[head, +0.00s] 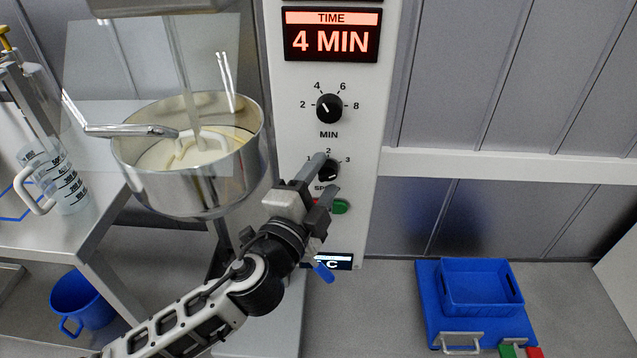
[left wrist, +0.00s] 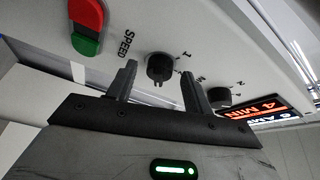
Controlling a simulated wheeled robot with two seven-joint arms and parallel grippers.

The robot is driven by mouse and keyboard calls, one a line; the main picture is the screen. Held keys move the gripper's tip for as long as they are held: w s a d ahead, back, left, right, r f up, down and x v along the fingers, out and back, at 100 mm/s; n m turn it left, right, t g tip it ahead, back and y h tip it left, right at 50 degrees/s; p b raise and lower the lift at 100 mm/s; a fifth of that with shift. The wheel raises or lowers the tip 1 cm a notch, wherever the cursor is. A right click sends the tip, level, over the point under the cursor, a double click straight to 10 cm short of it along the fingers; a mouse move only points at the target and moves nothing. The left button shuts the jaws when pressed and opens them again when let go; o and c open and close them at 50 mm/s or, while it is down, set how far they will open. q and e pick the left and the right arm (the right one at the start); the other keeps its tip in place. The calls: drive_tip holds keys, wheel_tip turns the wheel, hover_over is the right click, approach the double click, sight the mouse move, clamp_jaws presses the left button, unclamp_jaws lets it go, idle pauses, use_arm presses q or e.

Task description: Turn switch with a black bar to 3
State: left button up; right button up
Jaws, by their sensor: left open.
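The black SPEED knob (head: 329,171) is on the grey-white machine panel, with marks 1, 2 and 3 around it. It also shows in the left wrist view (left wrist: 160,67), with a short bar on it. I cannot tell which mark the bar points to, since my fingers partly cover the knob in the head view. My left gripper (head: 322,175) is open in front of the SPEED knob. In the left wrist view its two fingers (left wrist: 158,73) stand on either side of the knob, with gaps visible. My right gripper is not in view.
The MIN knob (head: 329,108) sits above, under the "4 MIN" display (head: 331,40). A green button (head: 340,206) is just below the SPEED knob, with a red one (left wrist: 87,12) beside it. A steel bowl (head: 190,190) is left of the panel. A blue crate (head: 480,303) lies lower right.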

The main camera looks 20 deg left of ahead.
use_arm(q)
drive_tip(key=shift+s+f, duration=0.15)
drive_tip(key=shift+s, duration=0.35)
drive_tip(key=s+a+b, duration=0.1)
drive_tip(key=s+b, duration=0.2)
drive_tip(key=s, duration=1.1)
drive_tip(key=shift+s+a+f, duration=0.4)
drive_tip(key=shift+f, duration=0.05)
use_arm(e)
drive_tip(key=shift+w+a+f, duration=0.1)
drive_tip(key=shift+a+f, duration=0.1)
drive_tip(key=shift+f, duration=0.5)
use_arm(q)
wheel_tip(320, 180, down, 26)
drive_tip(key=s+d+n+g, duration=0.1)
drive_tip(key=n+g, duration=0.7)
drive_tip(key=n, duration=0.5)
drive_tip(key=shift+s+d+g, duration=0.2)
drive_tip(key=shift+s+g, duration=0.1)
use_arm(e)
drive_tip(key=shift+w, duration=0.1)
